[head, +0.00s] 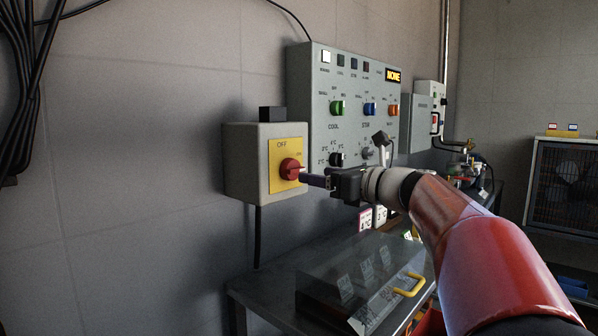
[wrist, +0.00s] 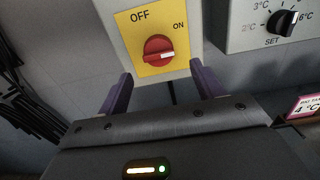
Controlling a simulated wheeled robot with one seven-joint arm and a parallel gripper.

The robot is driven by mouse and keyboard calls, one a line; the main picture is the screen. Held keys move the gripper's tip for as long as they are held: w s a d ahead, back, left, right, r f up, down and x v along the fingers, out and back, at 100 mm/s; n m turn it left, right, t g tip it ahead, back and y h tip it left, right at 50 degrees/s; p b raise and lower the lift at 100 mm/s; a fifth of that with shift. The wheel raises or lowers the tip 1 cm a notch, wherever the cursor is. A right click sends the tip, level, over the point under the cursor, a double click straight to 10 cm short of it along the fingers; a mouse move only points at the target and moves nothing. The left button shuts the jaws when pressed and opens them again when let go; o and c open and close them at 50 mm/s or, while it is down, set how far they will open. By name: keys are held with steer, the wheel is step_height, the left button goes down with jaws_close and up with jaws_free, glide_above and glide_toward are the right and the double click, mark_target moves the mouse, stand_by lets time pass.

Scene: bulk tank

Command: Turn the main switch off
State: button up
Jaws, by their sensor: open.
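The main switch is a red rotary knob (head: 290,169) on a yellow plate (head: 272,168), fixed to a pale box on the wall. In the wrist view the red knob (wrist: 158,48) shows its white mark pointing right, on the ON side; OFF is printed at the top of the yellow plate (wrist: 136,32). My gripper (head: 306,179) is just right of the knob in the head view. In the wrist view my gripper (wrist: 161,70) is open, its two purple fingers spread to either side below the knob. Nothing is between them, and they appear apart from the knob.
A grey control panel (head: 305,100) with several knobs stands close right of the switch box. Below is a dark bench (head: 262,283) with a clear-lidded case with a yellow handle (head: 409,285). Black cables (head: 22,75) hang at the left. The wall left of the switch is clear.

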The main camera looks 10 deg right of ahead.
mark_target(298, 172)
steer(key=p+x, duration=0.1)
steer(key=x, duration=0.5)
steer(key=shift+w+a, duration=0.2)
steer(key=shift+a, duration=0.05)
steer(key=c, duration=1)
